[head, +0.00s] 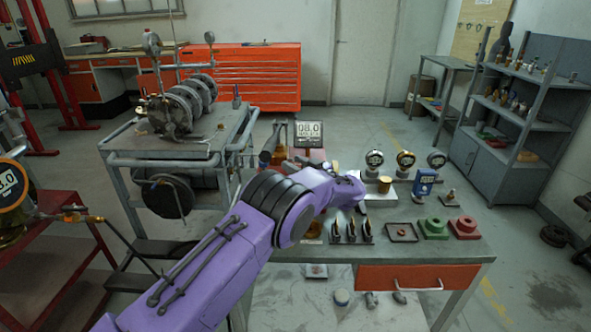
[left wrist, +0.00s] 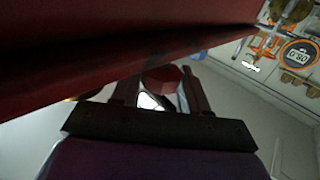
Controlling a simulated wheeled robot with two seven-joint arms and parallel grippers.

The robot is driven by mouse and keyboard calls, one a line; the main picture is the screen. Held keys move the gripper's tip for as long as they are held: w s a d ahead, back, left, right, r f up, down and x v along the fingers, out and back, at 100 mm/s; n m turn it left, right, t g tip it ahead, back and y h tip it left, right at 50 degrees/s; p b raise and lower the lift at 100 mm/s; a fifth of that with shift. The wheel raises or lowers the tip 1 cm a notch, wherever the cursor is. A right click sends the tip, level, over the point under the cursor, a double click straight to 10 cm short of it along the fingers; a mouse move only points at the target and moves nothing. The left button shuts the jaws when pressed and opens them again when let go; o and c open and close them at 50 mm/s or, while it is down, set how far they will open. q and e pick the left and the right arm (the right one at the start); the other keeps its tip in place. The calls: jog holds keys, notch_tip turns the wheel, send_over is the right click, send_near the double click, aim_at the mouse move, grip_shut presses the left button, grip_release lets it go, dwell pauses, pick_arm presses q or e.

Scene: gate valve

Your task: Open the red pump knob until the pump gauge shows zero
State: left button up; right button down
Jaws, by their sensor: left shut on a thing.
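My left arm crosses the head view from the bottom left, and its purple wrist ends over the workbench; its fingertips are hard to make out there. In the left wrist view my left gripper (left wrist: 161,88) is shut on a small dark-red part, which looks like the red knob (left wrist: 163,77), between its two dark fingers. The knob does not show clearly in the head view. My right gripper is not in view.
The workbench (head: 455,255) holds several round gauges (head: 405,161), a blue meter (head: 424,182), and green (head: 433,226) and red (head: 463,225) blocks. A metal cart with a pump assembly (head: 175,108) stands left. A broad dark-red surface (left wrist: 80,60) fills the wrist view's upper left.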

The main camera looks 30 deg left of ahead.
pick_arm(q)
jog(key=shift+g, duration=0.3)
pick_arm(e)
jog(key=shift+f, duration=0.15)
pick_arm(q)
jog(key=o, duration=1)
jog(key=shift+c, duration=0.2)
